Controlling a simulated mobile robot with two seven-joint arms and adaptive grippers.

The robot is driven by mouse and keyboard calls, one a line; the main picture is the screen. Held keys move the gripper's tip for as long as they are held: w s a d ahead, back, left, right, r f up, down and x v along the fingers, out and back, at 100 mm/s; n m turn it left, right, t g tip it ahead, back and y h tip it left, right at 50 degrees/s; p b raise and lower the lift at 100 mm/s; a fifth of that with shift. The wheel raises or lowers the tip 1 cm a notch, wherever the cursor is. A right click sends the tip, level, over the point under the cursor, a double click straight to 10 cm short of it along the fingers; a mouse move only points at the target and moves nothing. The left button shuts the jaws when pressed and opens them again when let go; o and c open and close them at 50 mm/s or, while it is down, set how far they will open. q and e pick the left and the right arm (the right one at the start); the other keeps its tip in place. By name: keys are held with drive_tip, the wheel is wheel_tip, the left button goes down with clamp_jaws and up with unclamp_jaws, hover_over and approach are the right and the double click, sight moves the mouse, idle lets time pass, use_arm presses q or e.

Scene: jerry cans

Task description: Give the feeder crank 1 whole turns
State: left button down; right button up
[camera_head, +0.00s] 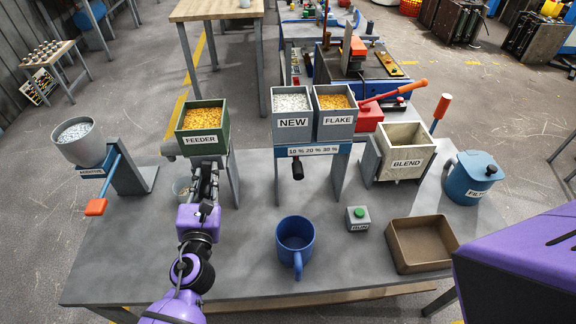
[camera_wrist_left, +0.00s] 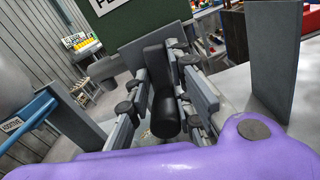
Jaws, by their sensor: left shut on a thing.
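The feeder (camera_head: 205,115) is a green hopper labelled FEEDER, full of yellow flakes, at the left centre of the table in the head view. In the left wrist view, its crank handle (camera_wrist_left: 166,112) is a black cylinder on a grey arm. My left gripper (camera_head: 205,172) is in front of and below the hopper. Its fingers (camera_wrist_left: 165,95) are shut around the black handle, one on each side. In the head view the gripper hides most of the crank. My right gripper is out of view; only purple parts of my right arm show at the lower right.
A grey hopper with a blue lever (camera_head: 112,175) stands left of the feeder. The NEW bin (camera_head: 291,122) and FLAKE bin (camera_head: 336,122) stand to its right. A blue mug (camera_head: 296,240), a green button box (camera_head: 358,218) and a brown tray (camera_head: 398,260) are nearer the front.

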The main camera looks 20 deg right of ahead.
use_arm(q)
drive_tip(key=shift+d+n, duration=0.1)
drive_tip(key=shift+n, duration=0.3)
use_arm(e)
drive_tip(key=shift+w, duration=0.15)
use_arm(q)
drive_tip(key=n, duration=0.3)
drive_tip(key=shift+s+d, duration=0.1)
drive_tip(key=shift+d, duration=0.15)
drive_tip(key=shift+s+d+r+n+p, duration=0.15)
drive_tip(key=shift+r+n+p, duration=0.35)
drive_tip(key=shift+n, duration=3.35)
drive_tip(key=shift+w+d+r+n+p, duration=0.15)
drive_tip(key=shift+r+n+p, duration=0.3)
drive_tip(key=shift+n, duration=3.45)
drive_tip(key=shift+s+d+r+n+p, duration=0.2)
drive_tip(key=shift+r+n+p, duration=0.3)
drive_tip(key=shift+n, duration=3.35)
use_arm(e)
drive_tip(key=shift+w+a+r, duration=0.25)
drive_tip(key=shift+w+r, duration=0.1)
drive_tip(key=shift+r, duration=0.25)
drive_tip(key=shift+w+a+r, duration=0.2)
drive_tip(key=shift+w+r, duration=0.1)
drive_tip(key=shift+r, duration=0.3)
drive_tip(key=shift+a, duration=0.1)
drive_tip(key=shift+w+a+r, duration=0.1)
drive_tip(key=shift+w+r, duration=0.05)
